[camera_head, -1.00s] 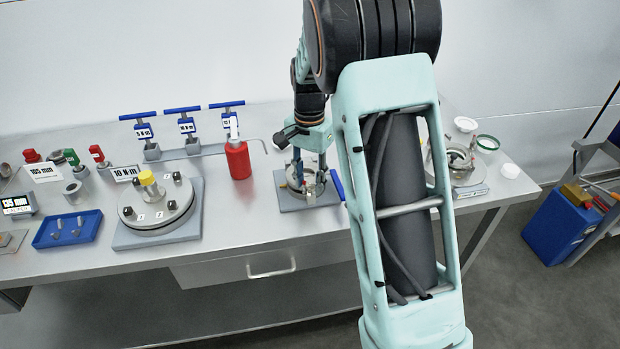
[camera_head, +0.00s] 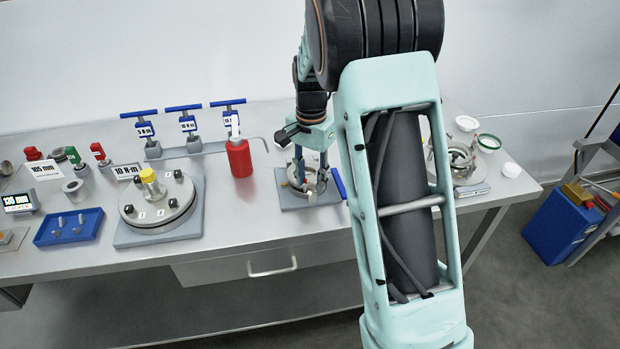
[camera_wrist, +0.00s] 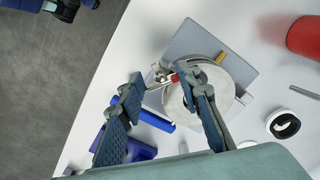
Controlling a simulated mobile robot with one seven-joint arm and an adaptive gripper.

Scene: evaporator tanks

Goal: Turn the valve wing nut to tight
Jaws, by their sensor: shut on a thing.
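The valve assembly is a round steel body (camera_wrist: 235,82) on a grey square plate (camera_wrist: 190,40), under my arm on the bench; its plate also shows in the head view (camera_head: 285,199). My gripper (camera_wrist: 162,77) points down over the valve, its two blue-padded fingers on either side of a small silver and red piece (camera_wrist: 166,76) at the body's edge. This piece seems to be the wing nut, and the fingers partly hide it. A brass-coloured piece (camera_wrist: 221,57) sits on the body's edge. A blue handle (camera_wrist: 145,114) lies beside the fingers.
A red bottle (camera_head: 239,160) stands left of the valve. Left of it are a round flange with a yellow knob (camera_head: 148,177) and a blue tray (camera_head: 69,228). Blue T-handled tools (camera_head: 184,122) stand behind. Another round assembly (camera_head: 463,172) stands to the right.

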